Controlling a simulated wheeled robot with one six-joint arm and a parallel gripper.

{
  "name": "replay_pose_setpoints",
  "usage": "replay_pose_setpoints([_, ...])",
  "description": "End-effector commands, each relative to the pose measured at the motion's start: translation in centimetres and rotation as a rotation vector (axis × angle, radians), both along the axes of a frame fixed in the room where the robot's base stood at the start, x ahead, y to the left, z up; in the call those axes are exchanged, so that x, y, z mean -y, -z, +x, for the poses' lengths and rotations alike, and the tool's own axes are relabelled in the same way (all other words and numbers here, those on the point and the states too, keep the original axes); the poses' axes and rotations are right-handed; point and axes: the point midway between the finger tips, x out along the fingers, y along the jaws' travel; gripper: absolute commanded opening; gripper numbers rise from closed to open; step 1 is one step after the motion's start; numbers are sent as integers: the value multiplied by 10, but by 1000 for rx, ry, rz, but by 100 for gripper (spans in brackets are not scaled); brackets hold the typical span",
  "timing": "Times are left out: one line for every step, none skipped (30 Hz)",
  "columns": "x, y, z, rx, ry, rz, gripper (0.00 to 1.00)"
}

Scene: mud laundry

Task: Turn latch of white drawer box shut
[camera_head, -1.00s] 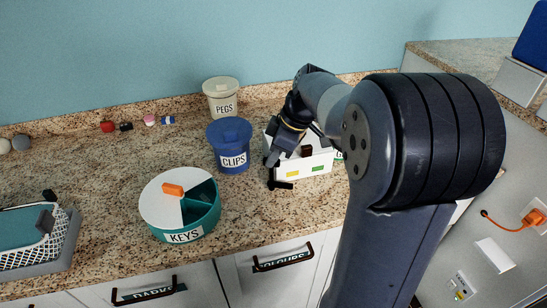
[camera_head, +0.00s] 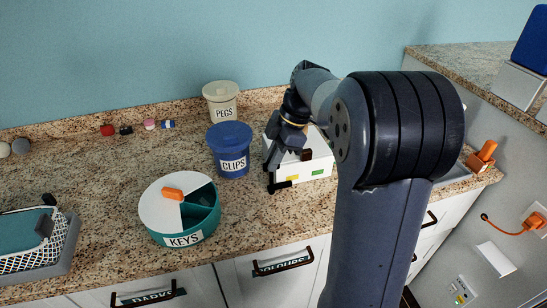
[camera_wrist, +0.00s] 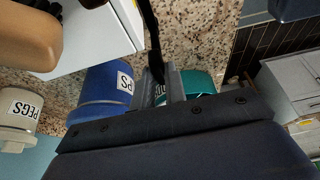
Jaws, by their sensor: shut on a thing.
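The white drawer box (camera_head: 318,168) stands on the granite counter, with small yellow and green marks on its front and a dark brown block above them. A black bar-like latch (camera_head: 281,186) is at its front left corner. My gripper (camera_head: 270,167) reaches down beside the box's left side, just above the latch. In the wrist view, the white box (camera_wrist: 95,40) fills the upper left, and the grey fingers (camera_wrist: 165,85) are shut on a black bar that appears to be the latch (camera_wrist: 152,35). The fingertips' contact is partly hidden.
The blue CLIPS tub (camera_head: 230,150) stands close to the left of the box, with the PEGS tub (camera_head: 221,103) behind. The round KEYS container (camera_head: 182,240) is at front left. A wire basket (camera_head: 60,250) is far left. Counter between is clear.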

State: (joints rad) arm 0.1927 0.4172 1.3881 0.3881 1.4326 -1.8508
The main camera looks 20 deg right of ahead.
Motion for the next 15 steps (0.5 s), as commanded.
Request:
replay_pose_setpoints([0, 0, 0, 2, -2, -2, 0])
replay_pose_setpoints([0, 0, 0, 2, -2, -2, 0])
replay_pose_setpoints([0, 0, 0, 2, -2, -2, 0])
replay_pose_setpoints([0, 0, 0, 2, -2, -2, 0])
replay_pose_setpoints([0, 0, 0, 2, -2, -2, 0])
replay_pose_setpoints([0, 0, 0, 2, -2, -2, 0])
replay_pose_setpoints([0, 0, 0, 2, -2, -2, 0])
replay_pose_setpoints([0, 0, 0, 2, -2, -2, 0])
replay_pose_setpoints([0, 0, 0, 2, -2, -2, 14])
replay_pose_setpoints([0, 0, 0, 2, -2, -2, 17])
replay_pose_setpoints([0, 0, 0, 2, -1, -2, 19])
replay_pose_setpoints([0, 0, 0, 2, -1, -2, 22])
replay_pose_setpoints([0, 0, 0, 2, -1, -2, 25])
replay_pose_setpoints([0, 0, 0, 2, -1, -1, 27])
replay_pose_setpoints([0, 0, 0, 2, -1, -1, 31])
